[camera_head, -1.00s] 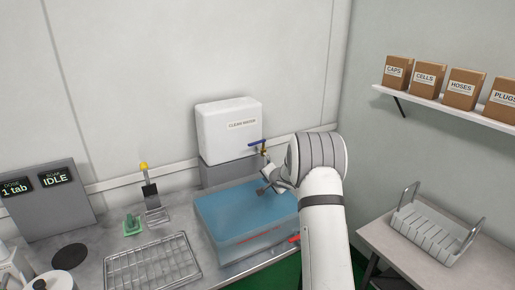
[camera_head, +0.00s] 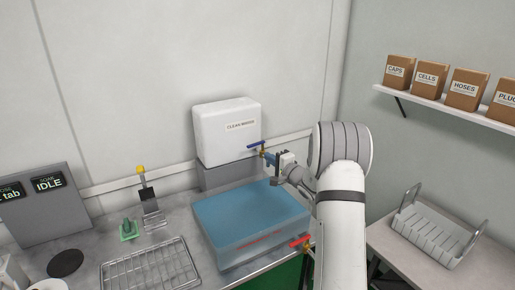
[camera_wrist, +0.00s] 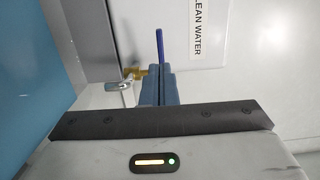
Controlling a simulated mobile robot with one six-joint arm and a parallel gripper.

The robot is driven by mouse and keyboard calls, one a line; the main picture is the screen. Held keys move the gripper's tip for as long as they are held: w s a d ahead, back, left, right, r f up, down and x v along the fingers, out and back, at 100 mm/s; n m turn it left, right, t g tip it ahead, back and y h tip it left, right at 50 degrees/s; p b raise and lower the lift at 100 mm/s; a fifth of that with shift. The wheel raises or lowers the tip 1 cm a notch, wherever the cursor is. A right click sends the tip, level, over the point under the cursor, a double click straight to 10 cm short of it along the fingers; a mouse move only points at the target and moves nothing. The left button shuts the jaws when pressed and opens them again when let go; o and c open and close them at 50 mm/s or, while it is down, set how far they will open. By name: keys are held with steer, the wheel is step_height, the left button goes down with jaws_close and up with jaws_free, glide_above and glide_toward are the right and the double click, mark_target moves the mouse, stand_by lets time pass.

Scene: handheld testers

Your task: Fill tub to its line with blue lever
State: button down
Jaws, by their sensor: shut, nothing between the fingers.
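The clear tub (camera_head: 226,252) stands on the counter with blue water in it and a red line (camera_head: 265,240) low on its front. How the water level sits against the line is hard to tell. Behind it, the white CLEAN WATER tank (camera_head: 226,133) has a brass tap with a blue lever (camera_head: 256,144). The lever also shows in the wrist view (camera_wrist: 160,47), just beyond my fingertips. My gripper (camera_head: 268,157) is shut and empty, close beside the tap; whether it touches the lever cannot be told. No water stream is clearly visible.
A red-handled valve (camera_head: 300,242) is at the tub's front right. A wire rack (camera_head: 150,268), a green-based holder (camera_head: 128,229) and a grey display panel (camera_head: 45,207) stand left. A white drying rack (camera_head: 428,238) is on the right table. Boxes (camera_head: 462,90) line the shelf.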

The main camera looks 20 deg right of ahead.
mark_target(253, 146)
steer(key=p+x, duration=0.2)
steer(key=x, duration=0.5)
steer(key=shift+w+a, duration=0.15)
steer(key=shift+w, duration=0.25)
